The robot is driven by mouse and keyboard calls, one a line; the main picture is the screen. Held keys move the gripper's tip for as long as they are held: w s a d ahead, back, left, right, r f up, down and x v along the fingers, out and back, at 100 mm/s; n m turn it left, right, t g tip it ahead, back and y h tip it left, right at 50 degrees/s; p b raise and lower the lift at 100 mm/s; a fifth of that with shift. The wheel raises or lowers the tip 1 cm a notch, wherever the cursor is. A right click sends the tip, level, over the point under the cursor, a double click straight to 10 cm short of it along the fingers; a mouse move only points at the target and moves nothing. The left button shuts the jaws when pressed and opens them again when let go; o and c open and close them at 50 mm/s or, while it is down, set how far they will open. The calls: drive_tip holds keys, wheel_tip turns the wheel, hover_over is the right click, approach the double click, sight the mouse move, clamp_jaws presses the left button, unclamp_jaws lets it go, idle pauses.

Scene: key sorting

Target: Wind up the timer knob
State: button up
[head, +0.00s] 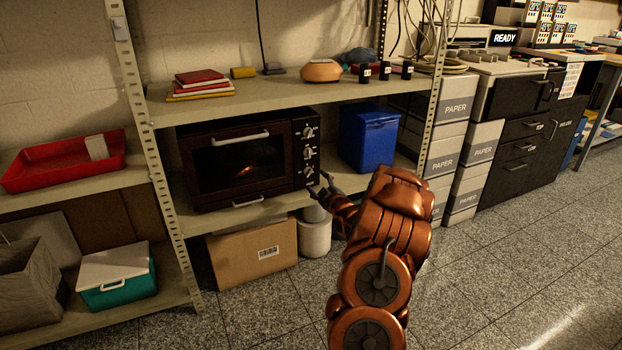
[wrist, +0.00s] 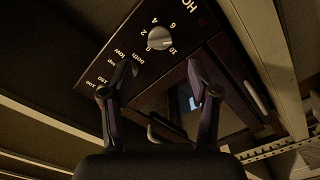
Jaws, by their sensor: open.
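The dark oven (head: 242,160) stands on the middle shelf, its control panel of silver knobs at the right. The timer knob (wrist: 160,38) is silver, with numbers from 0 to 10 around it in the wrist view. It appears to be the lowest knob (head: 308,170) on the panel in the head view. My gripper (head: 320,183) is at the panel's lower right. In the wrist view my gripper (wrist: 158,66) is open and empty, fingers apart, with the timer knob beyond and between the tips. The left finger partly covers the markings of the neighbouring knob.
A blue bin (head: 368,138) stands right of the oven on the same shelf. A metal shelf post (head: 432,90) rises right of the bin. A cardboard box (head: 252,255) and a white container (head: 314,238) are below. The floor at the right is open.

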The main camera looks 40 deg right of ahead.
sight(309, 173)
drive_tip(key=b+x, duration=0.1)
drive_tip(key=x, duration=0.4)
drive_tip(key=shift+f, duration=0.1)
drive_tip(key=shift+w+d+b, duration=0.25)
drive_tip(key=shift+w+b, duration=0.2)
drive_tip(key=shift+w, duration=0.15)
drive_tip(key=shift+c, duration=0.2)
drive_tip(key=c, duration=1.1)
idle(0.4)
drive_tip(key=o, duration=1.1)
drive_tip(key=shift+o, duration=0.2)
